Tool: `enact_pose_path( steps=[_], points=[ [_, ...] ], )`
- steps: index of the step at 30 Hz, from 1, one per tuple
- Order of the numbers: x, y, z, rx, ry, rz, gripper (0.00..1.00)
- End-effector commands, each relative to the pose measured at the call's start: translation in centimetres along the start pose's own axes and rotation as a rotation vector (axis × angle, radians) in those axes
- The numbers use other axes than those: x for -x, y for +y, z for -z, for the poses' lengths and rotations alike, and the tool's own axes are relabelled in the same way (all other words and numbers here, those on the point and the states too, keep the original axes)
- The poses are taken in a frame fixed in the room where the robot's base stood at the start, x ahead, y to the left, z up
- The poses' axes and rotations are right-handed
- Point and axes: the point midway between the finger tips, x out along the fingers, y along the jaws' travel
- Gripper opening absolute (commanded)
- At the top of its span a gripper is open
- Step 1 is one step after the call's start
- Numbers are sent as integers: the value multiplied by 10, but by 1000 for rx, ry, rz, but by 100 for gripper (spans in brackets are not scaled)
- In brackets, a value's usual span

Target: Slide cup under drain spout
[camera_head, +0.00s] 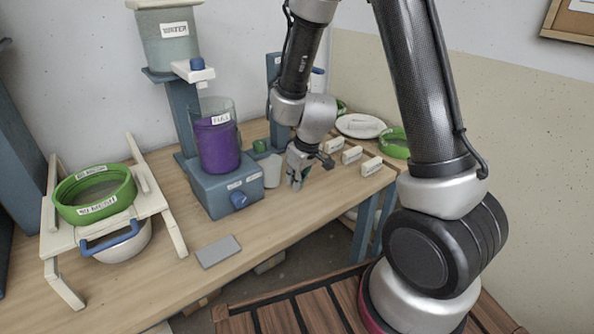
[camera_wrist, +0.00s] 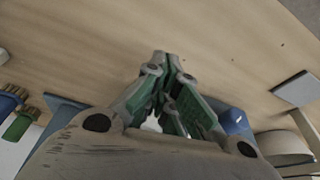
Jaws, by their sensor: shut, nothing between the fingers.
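A pale, whitish cup-like thing (camera_head: 271,172) stands on the table against the right side of the blue base (camera_head: 225,188). A clear vessel of purple liquid (camera_head: 218,148) sits on that base, which has a blue knob (camera_head: 239,200) on its front. I cannot clearly make out a drain spout. My gripper (camera_head: 296,181) is shut and empty, pointing down just right of the pale thing, with a small gap between them in the picture. In the wrist view its fingertips (camera_wrist: 166,60) meet over bare wood. A small white patch between the fingers there is unclear.
A grey plate (camera_head: 218,251) lies near the table's front edge. A green sieve (camera_head: 95,193) on a white stand, over a bowl, is at left. Small labelled white blocks (camera_head: 352,155), a white dish (camera_head: 360,125) and a green ring (camera_head: 396,143) are at right.

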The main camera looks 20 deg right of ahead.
Motion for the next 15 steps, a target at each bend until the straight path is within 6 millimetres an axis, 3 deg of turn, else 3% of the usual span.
enact_pose_path(
  steps=[7, 15],
  points=[
    [-36, 1, -1, -3, -2, -2, 0],
    [-43, 0, 30, 2, 0, 0, 0]
  ],
)
